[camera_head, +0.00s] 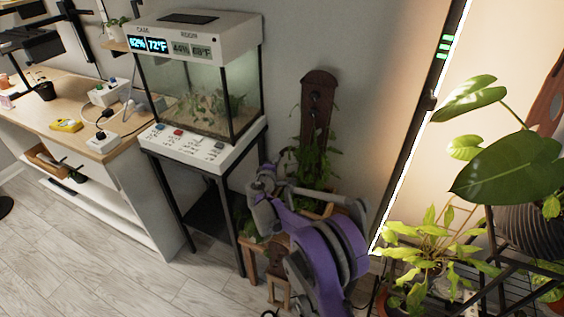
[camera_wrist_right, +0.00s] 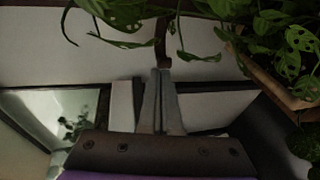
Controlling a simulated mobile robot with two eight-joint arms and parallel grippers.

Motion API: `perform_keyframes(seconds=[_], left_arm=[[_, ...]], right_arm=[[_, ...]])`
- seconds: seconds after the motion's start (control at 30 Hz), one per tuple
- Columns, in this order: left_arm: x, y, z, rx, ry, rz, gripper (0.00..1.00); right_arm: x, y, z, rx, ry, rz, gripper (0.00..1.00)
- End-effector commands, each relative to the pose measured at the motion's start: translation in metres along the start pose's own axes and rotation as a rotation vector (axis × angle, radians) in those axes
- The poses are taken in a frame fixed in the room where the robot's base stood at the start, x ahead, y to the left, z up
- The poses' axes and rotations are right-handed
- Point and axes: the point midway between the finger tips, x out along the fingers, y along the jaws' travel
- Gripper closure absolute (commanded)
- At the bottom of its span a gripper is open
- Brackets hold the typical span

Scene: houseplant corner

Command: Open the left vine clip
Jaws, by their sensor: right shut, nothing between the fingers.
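My right gripper (camera_head: 268,172) is at the end of my purple and grey arm, in front of the plant below the brown wooden board (camera_head: 318,95). In the right wrist view my right gripper (camera_wrist_right: 160,72) is shut and empty, its fingers together. A thin dark brown piece (camera_wrist_right: 160,45) shows just past the fingertips; I cannot tell if it is part of a clip or whether they touch. Green vine leaves (camera_wrist_right: 275,20) hang around it. I cannot make out the left vine clip clearly in either view. My left gripper is not in view.
A glass terrarium (camera_head: 205,85) on a black stand is left of the arm. A potted leafy plant (camera_head: 430,250) and a large-leaved plant (camera_head: 505,165) crowd the right side. A wooden workbench (camera_head: 105,140) stands at the left. The floor (camera_head: 90,270) at front left is clear.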

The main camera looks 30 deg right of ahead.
Motion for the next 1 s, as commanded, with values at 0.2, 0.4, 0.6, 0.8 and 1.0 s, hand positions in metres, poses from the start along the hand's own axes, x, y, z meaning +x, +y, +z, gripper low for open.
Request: perform_keyframes(seconds=[0.2, 0.4, 0.6, 0.8, 1.0], left_arm=[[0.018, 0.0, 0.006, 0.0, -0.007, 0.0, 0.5], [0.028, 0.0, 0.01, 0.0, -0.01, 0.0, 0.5], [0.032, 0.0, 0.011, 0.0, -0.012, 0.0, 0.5], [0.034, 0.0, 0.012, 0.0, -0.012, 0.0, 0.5], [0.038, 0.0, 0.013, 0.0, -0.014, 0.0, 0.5]], right_arm=[[-0.015, -0.003, 0.06, -0.056, 0.269, 0.0, 1.0], [-0.058, -0.006, 0.093, -0.098, 0.479, 0.023, 1.0], [-0.085, -0.008, 0.104, -0.117, 0.579, 0.041, 1.0], [-0.074, -0.008, 0.095, -0.119, 0.591, 0.042, 1.0], [-0.041, -0.009, 0.072, -0.12, 0.591, 0.042, 1.0]])
